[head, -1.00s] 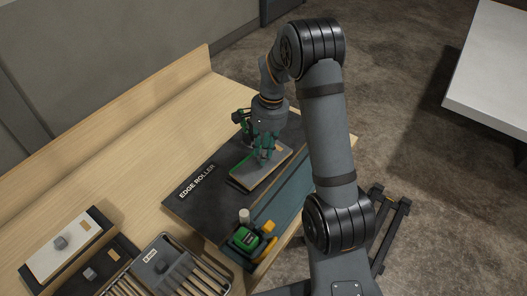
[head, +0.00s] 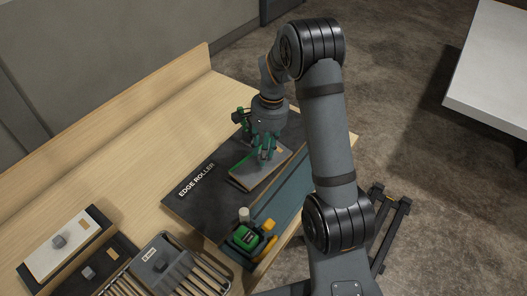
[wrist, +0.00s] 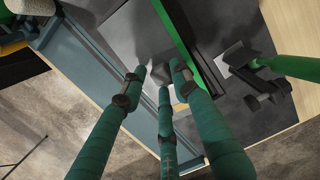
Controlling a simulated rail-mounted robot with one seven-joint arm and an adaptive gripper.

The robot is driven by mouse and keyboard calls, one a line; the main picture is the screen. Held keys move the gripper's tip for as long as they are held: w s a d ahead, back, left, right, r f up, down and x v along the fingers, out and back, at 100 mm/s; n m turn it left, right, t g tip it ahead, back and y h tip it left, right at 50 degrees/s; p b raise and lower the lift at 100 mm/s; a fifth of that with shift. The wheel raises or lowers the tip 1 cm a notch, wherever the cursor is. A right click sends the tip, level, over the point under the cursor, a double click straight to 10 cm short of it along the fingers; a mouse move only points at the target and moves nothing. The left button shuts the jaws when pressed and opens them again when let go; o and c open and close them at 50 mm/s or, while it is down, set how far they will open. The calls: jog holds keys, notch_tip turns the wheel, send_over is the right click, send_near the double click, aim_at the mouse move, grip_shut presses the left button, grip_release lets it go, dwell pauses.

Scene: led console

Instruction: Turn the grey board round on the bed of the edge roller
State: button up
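The grey board (head: 249,178) lies over the dark bed of the edge roller (head: 205,205), with a green strip along its far long edge and a small tan patch near its right end. In the wrist view the board (wrist: 140,40) shows its green edge to the right. My gripper (head: 266,155) is above the board from the far side. Its green fingers (wrist: 160,80) close round the board's small grey knob, which they mostly hide. I cannot tell whether the board touches the bed.
A teal strip (head: 285,195) runs along the bed's near side. A green box (head: 246,238), a yellow part (head: 269,226) and a pale cylinder (head: 244,214) stand at its near-left end. A white board (head: 55,250) and slatted rack (head: 180,275) are lower left. Bare wood lies behind.

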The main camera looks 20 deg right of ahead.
jog(key=o, duration=0.3)
jog(key=shift+o, duration=0.2)
notch_tip(320, 180, up, 12)
jog(key=d, duration=0.1)
jog(key=shift+w+d, duration=0.2)
jog(key=shift+w, duration=0.1)
jog(key=f, duration=0.4)
jog(key=a+f, duration=0.1)
jog(key=f, duration=0.7)
jog(key=shift+s+a, duration=0.2)
jog(key=shift+s, duration=0.1)
jog(key=shift+r+p, duration=0.3)
jog(key=shift+f+b, duration=0.2)
jog(key=shift+b, duration=0.15)
